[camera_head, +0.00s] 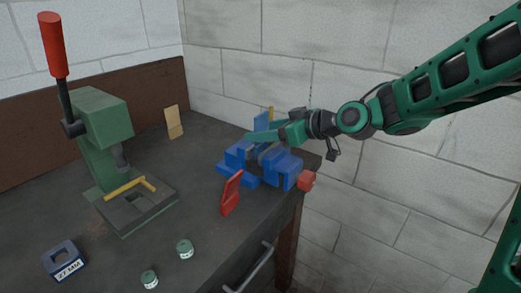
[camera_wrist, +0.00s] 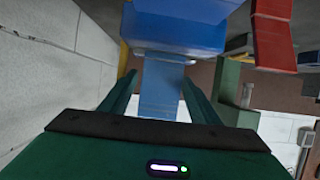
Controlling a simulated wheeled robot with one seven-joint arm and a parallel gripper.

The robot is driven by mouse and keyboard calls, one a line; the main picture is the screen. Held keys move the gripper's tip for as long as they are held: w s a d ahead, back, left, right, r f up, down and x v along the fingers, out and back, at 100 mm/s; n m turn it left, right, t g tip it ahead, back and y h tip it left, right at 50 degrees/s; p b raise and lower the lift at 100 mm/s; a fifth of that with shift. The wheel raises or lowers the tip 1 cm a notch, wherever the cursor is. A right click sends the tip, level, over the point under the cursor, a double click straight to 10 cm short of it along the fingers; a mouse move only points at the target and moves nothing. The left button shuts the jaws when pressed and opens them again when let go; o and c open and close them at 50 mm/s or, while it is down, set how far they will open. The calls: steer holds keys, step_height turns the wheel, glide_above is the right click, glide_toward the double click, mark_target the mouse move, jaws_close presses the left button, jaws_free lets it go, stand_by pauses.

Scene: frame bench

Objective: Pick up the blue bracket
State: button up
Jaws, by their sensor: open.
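The blue bracket (camera_head: 262,121) stands upright at the blue vise (camera_head: 285,168), with its top showing above my gripper in the head view. In the wrist view the bracket (camera_wrist: 160,92) shows as a flat light-blue plate between my two fingers, with a gap on each side. My gripper (camera_head: 256,135) is open and reaches in from the right, over the vise; it also shows in the wrist view (camera_wrist: 160,82). The vise body (camera_wrist: 178,25) fills the top middle of the wrist view. The bracket's lower part is hidden in the head view.
A red bracket (camera_head: 231,193) stands in front of the vise, and a tan one (camera_head: 174,122) stands at the back. A green press (camera_head: 100,130) with a red-handled lever is at left.

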steer(key=x, duration=0.5)
steer(key=shift+s+f, duration=0.1)
steer(key=shift+d, duration=0.1)
steer(key=c, duration=1.1)
